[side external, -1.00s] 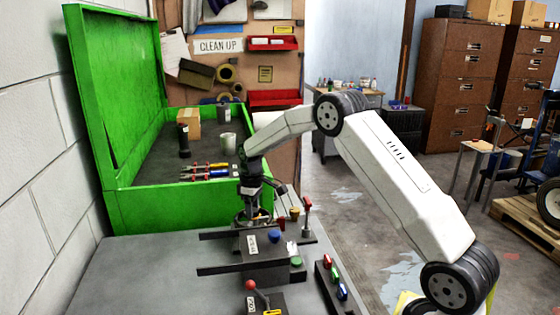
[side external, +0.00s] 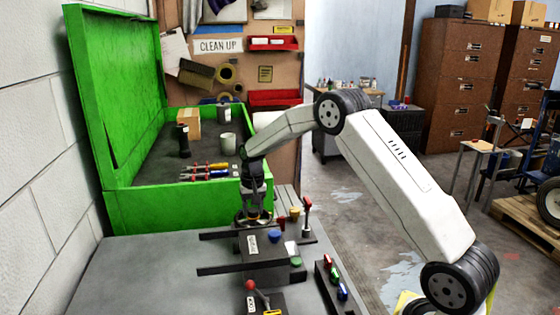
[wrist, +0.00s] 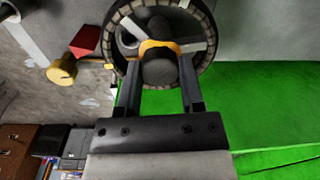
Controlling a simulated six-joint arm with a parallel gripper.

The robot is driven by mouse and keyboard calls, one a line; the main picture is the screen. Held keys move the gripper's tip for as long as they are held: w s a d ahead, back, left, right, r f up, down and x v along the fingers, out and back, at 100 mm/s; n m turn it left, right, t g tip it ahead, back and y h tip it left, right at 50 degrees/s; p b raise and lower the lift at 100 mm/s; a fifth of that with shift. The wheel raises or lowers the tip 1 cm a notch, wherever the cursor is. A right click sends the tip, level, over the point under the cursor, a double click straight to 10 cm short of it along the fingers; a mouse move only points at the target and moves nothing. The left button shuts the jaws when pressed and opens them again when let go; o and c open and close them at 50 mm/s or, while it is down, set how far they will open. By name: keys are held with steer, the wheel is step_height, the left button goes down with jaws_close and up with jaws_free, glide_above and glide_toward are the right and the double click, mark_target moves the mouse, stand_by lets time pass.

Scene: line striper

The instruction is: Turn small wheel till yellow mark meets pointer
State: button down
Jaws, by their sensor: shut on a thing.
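The small wheel (wrist: 208,28) has a dark rim with pale marks, pale spokes and a grey hub (wrist: 160,72) crossed by a yellow-orange band (wrist: 158,47). My gripper (wrist: 160,62) is shut on the hub, with one dark finger on each side of it. In the side view my gripper (side external: 253,213) points down at the wheel (side external: 241,222), which it partly covers. A small yellow tip (wrist: 108,66) shows at the rim's left edge in the wrist view. I cannot tell whether it is the pointer or the yellow mark.
The open green box (side external: 160,210) stands close behind the wheel. A red-topped lever (side external: 307,204), a blue button (side external: 275,236) and a green button (side external: 296,262) are in front and to the right. The grey bench (side external: 140,270) is clear at the left.

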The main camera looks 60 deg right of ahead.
mark_target(254, 210)
steer(key=shift+m, duration=0.9)
steer(key=shift+c, duration=1.1)
jaws_free()
steer(key=shift+r, duration=0.15)
steer(key=shift+s+r, duration=0.1)
steer(key=shift+r, duration=3.7)
steer(key=shift+s, duration=0.1)
